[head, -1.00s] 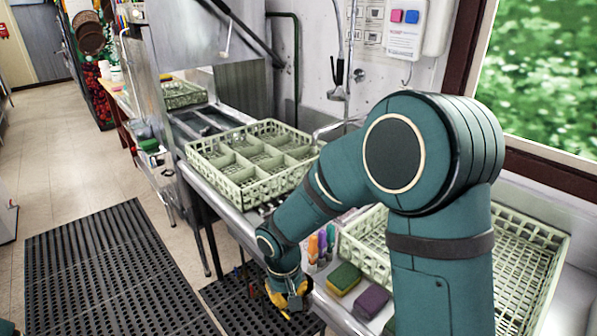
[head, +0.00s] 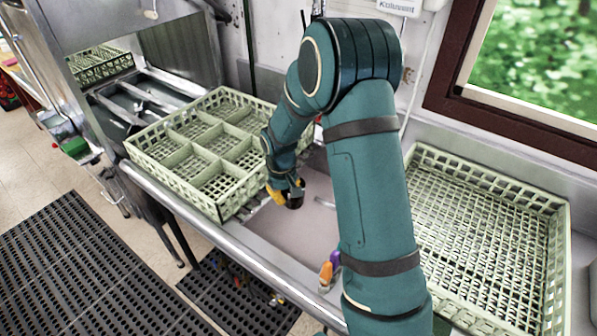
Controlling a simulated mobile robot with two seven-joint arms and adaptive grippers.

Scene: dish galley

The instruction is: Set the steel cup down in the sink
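My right gripper (head: 285,192) is over the sink (head: 300,232), close to the near right side of the compartment rack. A yellow finger shows on its left. A small dark, rounded thing between the fingers looks like the steel cup (head: 295,201), and the gripper appears shut on it. It is small and partly covered by the fingers, and I cannot tell whether it touches the sink floor. My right arm hides part of the sink's right side. My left gripper is not in view.
A pale green compartment rack (head: 222,190) stands left of the sink. Another pale green rack (head: 480,235) stands to the right of my arm. An orange-topped bottle (head: 326,274) stands by the sink's near edge. Dark mats (head: 85,270) cover the floor.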

